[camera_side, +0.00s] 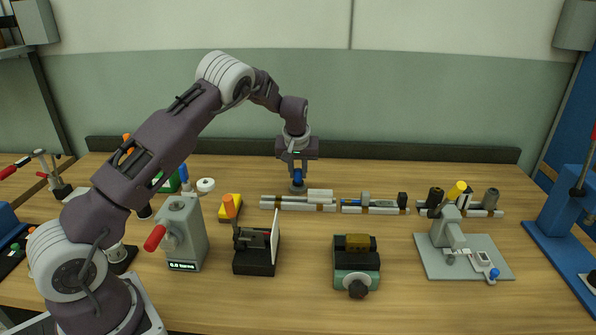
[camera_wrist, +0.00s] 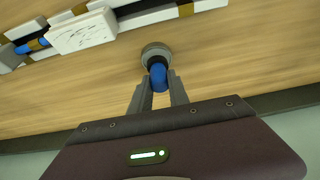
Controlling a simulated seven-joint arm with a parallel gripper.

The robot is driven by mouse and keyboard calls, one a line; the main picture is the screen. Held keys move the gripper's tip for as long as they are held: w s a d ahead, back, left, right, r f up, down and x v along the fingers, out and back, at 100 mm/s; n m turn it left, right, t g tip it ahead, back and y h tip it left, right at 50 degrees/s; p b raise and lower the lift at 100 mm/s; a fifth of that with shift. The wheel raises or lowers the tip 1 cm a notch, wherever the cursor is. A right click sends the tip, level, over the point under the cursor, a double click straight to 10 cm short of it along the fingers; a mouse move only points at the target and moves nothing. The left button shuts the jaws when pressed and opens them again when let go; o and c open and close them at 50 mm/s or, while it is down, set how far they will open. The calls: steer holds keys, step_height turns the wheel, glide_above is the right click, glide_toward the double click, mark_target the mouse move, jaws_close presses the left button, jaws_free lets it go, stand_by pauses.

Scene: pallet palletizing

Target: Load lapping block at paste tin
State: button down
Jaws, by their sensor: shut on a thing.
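My gripper (camera_side: 297,177) is at the back middle of the bench, pointing down, just behind the left part of a row of pale racks. Its fingers (camera_wrist: 158,92) are shut on the blue top of a round grey piece (camera_side: 297,188). In the wrist view the blue knob (camera_wrist: 158,76) sits between the fingertips, with the grey disc beyond it. The piece is upright and very low; I cannot tell whether it touches the wood. A white marked block (camera_wrist: 82,32) lies on the rack, also in the side view (camera_side: 320,195). I cannot tell which thing is the paste tin.
Pale racks (camera_side: 375,210) with several small parts run right of my gripper. In front stand a grey device with a red handle (camera_side: 183,235), a black stand with a white plate (camera_side: 257,255), a green-black unit (camera_side: 356,265) and a grey press plate (camera_side: 490,265). A dark ledge (camera_side: 420,152) runs behind.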

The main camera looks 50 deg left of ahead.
mark_target(298, 169)
steer(key=shift+f, duration=0.55)
stand_by(0.9)
steer(key=shift+r, duration=3.55)
